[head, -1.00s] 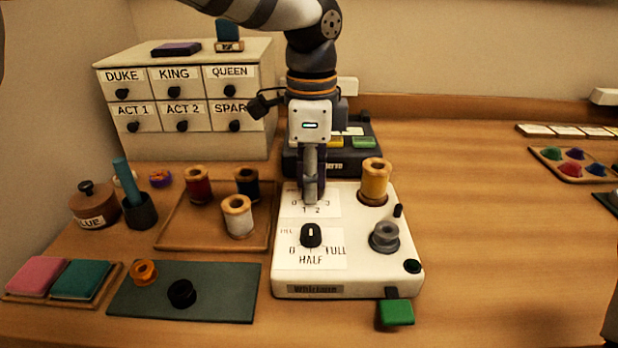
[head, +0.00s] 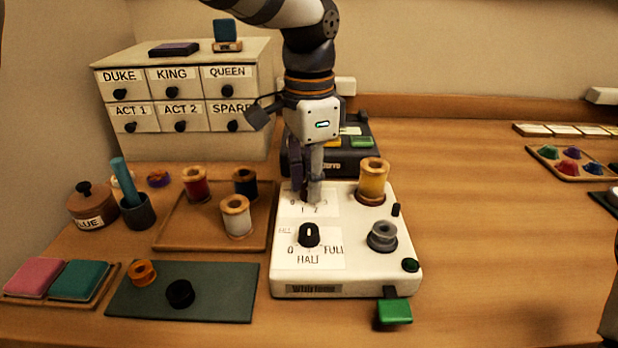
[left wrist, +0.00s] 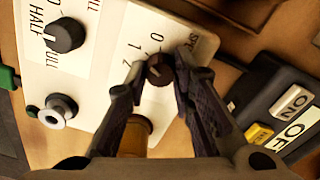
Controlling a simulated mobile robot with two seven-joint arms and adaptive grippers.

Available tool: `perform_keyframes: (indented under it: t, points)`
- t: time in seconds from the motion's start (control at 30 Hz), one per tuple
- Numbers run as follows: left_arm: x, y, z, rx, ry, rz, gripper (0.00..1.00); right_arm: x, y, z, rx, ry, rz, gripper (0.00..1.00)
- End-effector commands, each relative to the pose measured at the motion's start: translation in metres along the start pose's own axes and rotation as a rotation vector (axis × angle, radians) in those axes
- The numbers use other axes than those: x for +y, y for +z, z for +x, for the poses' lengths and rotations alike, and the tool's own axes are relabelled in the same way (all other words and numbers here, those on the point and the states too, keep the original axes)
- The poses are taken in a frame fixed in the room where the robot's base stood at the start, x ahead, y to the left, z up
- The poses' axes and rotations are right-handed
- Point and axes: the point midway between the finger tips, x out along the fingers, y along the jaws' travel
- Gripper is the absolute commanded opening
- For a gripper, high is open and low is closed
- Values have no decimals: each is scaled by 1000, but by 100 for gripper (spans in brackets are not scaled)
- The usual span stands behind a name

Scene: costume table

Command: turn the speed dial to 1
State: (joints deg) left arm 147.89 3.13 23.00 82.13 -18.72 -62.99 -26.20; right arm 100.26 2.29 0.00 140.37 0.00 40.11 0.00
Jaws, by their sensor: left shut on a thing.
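The white winder machine (head: 345,278) stands in the middle of the table. The speed dial (left wrist: 159,70) is a small dark knob on its far left part, with the numbers 0, 1 and 2 readable beside it in the left wrist view. My left gripper (head: 308,196) points down over it and is shut on the knob, one finger on each side. In the left wrist view the fingertips (left wrist: 160,68) touch the knob's sides. A faint pale mark shows on the knob, but I cannot tell which number it points to. My right gripper is not in view.
A second black dial (head: 309,235), labelled 0, HALF and FULL, sits just in front. A dark button box (head: 354,160) is behind. The table at right is mostly clear.

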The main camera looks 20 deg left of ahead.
Motion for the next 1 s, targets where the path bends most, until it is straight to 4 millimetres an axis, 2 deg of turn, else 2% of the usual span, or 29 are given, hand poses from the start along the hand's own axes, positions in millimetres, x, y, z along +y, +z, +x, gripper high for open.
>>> perform_keyframes:
  t: [0.23, 0.27, 0.33, 0.37, 0.67, 0.77, 1.0]
  points:
    - [0, 0, 1, -1, 1, 1, 0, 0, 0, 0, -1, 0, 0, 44]
    - [0, 0, 1, -1, 1, 1, 25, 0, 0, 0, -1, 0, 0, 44]
    - [0, 0, 1, -1, 1, 1, 41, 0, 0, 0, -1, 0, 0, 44]
    - [0, 0, 1, -1, 1, 1, 44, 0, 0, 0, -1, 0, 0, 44]
    - [0, 0, -2, 0, 0, 1, 44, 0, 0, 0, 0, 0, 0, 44]
    - [-1, -1, -18, 2, -3, 1, 44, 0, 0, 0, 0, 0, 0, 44]
    - [-1, -1, -83, 3, -4, 1, 44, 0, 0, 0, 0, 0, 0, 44]
